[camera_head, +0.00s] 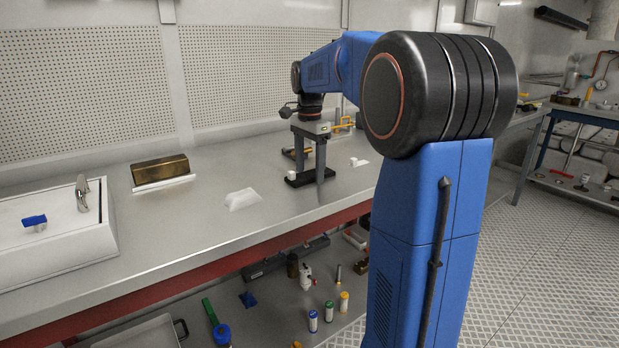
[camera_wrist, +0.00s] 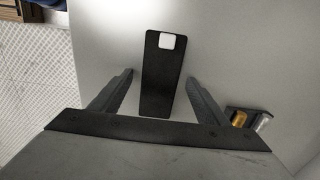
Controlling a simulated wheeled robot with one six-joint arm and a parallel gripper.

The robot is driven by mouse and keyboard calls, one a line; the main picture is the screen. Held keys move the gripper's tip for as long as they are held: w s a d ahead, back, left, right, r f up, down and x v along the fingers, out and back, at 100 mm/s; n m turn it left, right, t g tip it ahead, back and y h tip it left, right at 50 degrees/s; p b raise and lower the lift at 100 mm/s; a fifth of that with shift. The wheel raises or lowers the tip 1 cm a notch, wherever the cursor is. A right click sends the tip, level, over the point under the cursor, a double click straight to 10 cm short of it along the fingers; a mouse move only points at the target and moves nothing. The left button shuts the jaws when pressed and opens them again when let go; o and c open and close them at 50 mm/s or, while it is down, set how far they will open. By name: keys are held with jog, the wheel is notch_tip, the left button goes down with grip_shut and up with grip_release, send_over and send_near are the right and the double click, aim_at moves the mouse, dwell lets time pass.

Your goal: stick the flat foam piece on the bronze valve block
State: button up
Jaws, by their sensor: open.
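A flat black piece (camera_head: 304,183) with a small white block on one end lies on the bench; it looks like the flat foam piece. In the wrist view the black piece (camera_wrist: 160,85) lies lengthwise between my fingers. My gripper (camera_head: 310,173) is open and points down over it. In the wrist view my gripper (camera_wrist: 159,78) has one finger on each side of the piece, with gaps; I cannot tell the fingertips' exact height. A bronze block (camera_head: 160,169), apparently the valve block, sits on a white base at the left, well away from my gripper.
A white wedge-like piece (camera_head: 242,199) lies between the bronze block and my gripper. A sink unit (camera_head: 60,235) with a tap fills the left end. A small white item (camera_head: 358,162) lies right of my gripper. Small yellow and pale parts (camera_wrist: 240,118) are near my right finger in the wrist view.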

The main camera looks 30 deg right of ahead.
jog(key=shift+f, duration=0.15)
jog(key=c, duration=1.1)
